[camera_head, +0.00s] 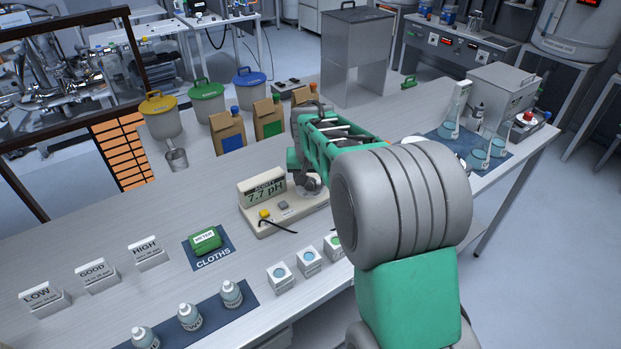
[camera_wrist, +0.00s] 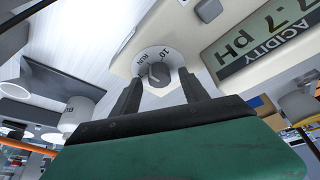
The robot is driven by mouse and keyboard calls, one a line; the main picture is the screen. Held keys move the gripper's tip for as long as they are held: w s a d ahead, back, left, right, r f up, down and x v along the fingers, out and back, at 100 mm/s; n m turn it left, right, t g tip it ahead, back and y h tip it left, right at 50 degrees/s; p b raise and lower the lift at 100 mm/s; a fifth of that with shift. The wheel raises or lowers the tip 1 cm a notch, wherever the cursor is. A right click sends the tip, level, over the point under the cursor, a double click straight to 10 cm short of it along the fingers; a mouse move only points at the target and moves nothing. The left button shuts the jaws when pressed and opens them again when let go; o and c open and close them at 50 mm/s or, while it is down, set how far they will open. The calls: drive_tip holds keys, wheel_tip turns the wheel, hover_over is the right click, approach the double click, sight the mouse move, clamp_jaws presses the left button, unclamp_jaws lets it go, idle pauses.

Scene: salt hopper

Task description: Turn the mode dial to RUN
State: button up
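The pH meter (camera_head: 275,203) is a cream box with a display reading "ACIDITY 7.7 pH", a yellow button and a grey button. In the wrist view its display (camera_wrist: 262,40) shows upside down. The mode dial (camera_wrist: 158,71) is a small grey knob on a pale round plate with dark lettering, seen upside down; RUN seems to be at its left, and the other mark is hard to read. My gripper (camera_wrist: 160,78) is open, with one dark finger on each side of the knob in the wrist view. Contact is unclear. My arm hides the dial in the head view.
White sample boxes (camera_head: 310,262) and a CLOTHS mat (camera_head: 212,265) lie in front and left of the meter. Brown bags (camera_head: 270,121) stand behind it. A blue mat (camera_head: 440,135) with flasks is at the right. Some bare bench (camera_head: 190,215) shows left of the meter.

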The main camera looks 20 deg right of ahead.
sight(311, 197)
drive_tip(key=b+v, duration=0.1)
drive_tip(key=v, duration=0.7)
drive_tip(key=shift+d+f, duration=0.1)
